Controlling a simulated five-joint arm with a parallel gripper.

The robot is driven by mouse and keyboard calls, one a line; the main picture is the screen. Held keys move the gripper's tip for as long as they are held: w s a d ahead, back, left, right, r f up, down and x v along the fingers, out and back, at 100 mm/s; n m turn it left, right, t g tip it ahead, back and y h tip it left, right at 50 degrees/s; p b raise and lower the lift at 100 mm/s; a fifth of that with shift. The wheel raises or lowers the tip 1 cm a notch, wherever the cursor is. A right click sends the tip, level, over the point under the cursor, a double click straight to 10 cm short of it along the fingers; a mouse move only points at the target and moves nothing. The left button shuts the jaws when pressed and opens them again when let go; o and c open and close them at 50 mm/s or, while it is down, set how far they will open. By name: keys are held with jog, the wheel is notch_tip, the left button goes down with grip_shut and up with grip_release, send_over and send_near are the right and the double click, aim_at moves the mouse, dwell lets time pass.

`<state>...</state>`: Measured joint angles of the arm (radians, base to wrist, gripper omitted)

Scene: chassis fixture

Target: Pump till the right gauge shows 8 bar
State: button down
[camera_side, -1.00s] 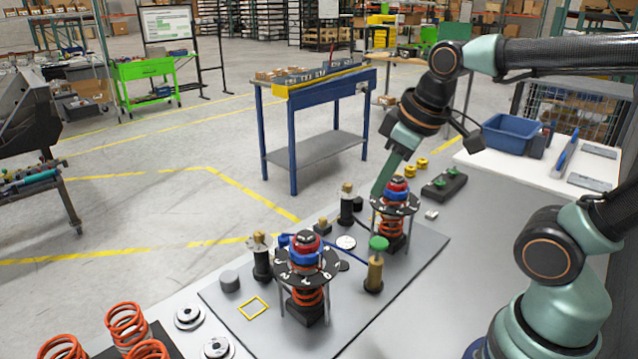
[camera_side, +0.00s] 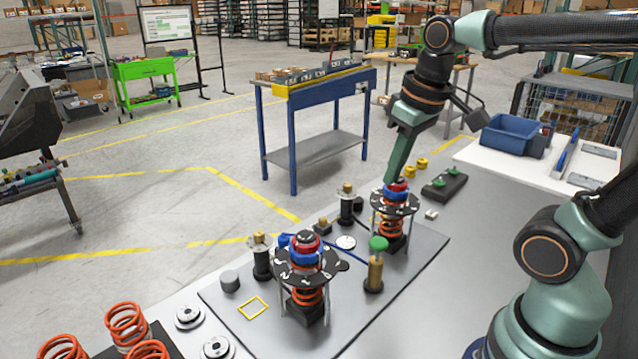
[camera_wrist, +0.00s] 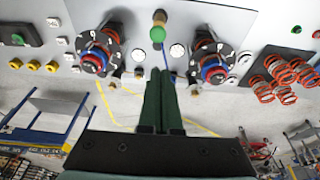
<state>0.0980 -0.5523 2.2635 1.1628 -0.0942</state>
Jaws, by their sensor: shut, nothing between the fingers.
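The pump is a brass cylinder with a green knob (camera_side: 378,244), upright on the grey plate; the knob also shows in the wrist view (camera_wrist: 157,34). A white round gauge (camera_side: 346,242) lies behind it on the plate. The wrist view shows one white dial (camera_wrist: 177,50) and another white dial (camera_wrist: 138,55), one on each side of the pump; their readings are too small to tell. My gripper (camera_wrist: 158,72) is shut and empty, apart from the knob. In the side view its tip is hidden behind the right spring assembly (camera_side: 393,215).
A left spring assembly (camera_side: 306,275) stands nearer the camera. Dark posts with brass tops (camera_side: 261,256) stand on the plate, and a blue hose runs behind the pump. The plate's front edge is clear.

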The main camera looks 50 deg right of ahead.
jog(key=shift+d+r, duration=0.15)
jog(key=shift+d, duration=0.05)
send_near(380, 242)
jog(key=x, duration=0.2)
jog(key=w+x, duration=0.1)
jog(key=x, duration=0.2)
jog(key=shift+w, duration=0.2)
jog(key=shift+d+f, duration=0.1)
jog(key=shift+f, duration=0.65)
jog(key=shift+s+f, duration=0.1)
jog(key=shift+f, duration=1.3)
